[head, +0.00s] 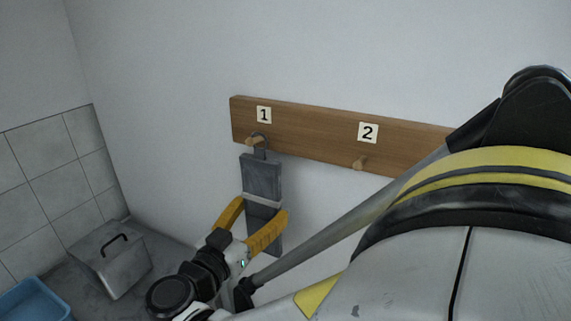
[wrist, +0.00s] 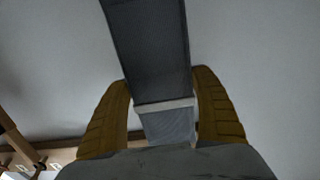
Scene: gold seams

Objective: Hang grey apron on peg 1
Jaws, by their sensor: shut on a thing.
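The grey apron (head: 262,178) is a long folded strip with a light band around it and a loop (head: 260,143) at its top. The loop is at peg 1 (head: 253,141), under the label 1 on the wooden rail; I cannot tell for sure whether it is around the peg or just in front of it. The apron hangs upright below. My gripper (head: 264,222) is shut on the apron's lower part, with a yellow finger on each side. In the wrist view the apron (wrist: 150,50) runs between the fingers (wrist: 165,105).
The wooden rail (head: 310,138) is on the white wall, with peg 2 (head: 359,163) to the right of peg 1. A metal box with a black handle (head: 112,262) and a blue tray (head: 34,301) stand at lower left. My arm covers the right side.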

